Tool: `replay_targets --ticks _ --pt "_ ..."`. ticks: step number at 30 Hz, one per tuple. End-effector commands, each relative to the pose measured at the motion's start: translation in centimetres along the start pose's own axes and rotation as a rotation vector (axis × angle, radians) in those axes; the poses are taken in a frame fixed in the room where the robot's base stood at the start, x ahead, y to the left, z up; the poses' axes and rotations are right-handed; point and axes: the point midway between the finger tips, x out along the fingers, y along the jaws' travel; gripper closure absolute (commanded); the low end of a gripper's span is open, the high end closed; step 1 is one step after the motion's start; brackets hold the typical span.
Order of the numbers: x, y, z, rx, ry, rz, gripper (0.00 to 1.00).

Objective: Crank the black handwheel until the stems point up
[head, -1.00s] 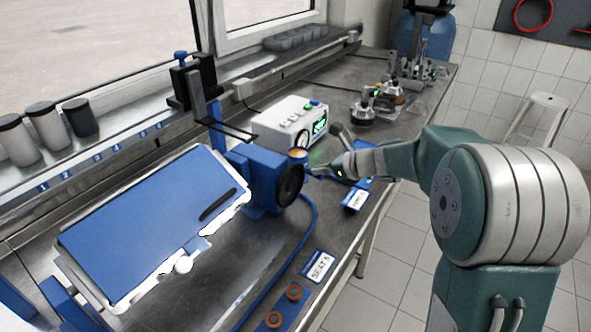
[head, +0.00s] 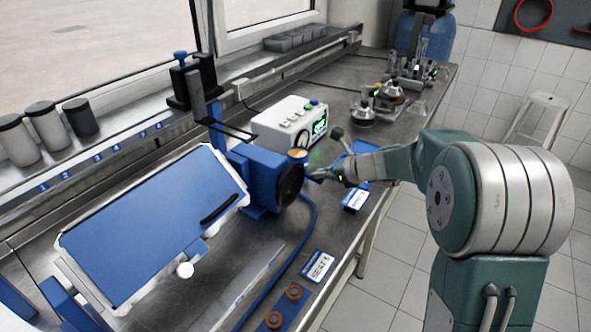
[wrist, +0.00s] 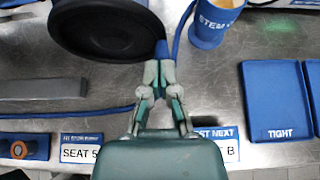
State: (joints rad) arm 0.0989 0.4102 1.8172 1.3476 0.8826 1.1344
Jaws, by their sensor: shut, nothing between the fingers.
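The black handwheel (head: 290,184) is on the right end of a blue gearbox (head: 262,170), beside the tilting fixture. In the wrist view the handwheel (wrist: 108,32) fills the upper left as a dark disc. A blue block (head: 150,225) lies tilted in the fixture, its broad flat face towards me. No stems can be made out; a white round part (head: 185,270) shows at its lower edge. My gripper (head: 316,174) is by the wheel's right side.
A white instrument box (head: 285,122) stands behind the wheel. A blue cup (wrist: 212,28) and a blue TIGHT tray (wrist: 280,100) lie to the right in the wrist view. A SEAT label (head: 318,266) and a blue hose (head: 300,245) lie near the bench edge.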

Motion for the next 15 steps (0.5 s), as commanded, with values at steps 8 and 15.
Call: replay_targets --ticks 8,15 --pt "0.52 -0.24 -0.81 0.001 0.0 0.0 1.0" --pt "0.49 -0.21 -0.8 0.0 0.0 0.0 1.0"
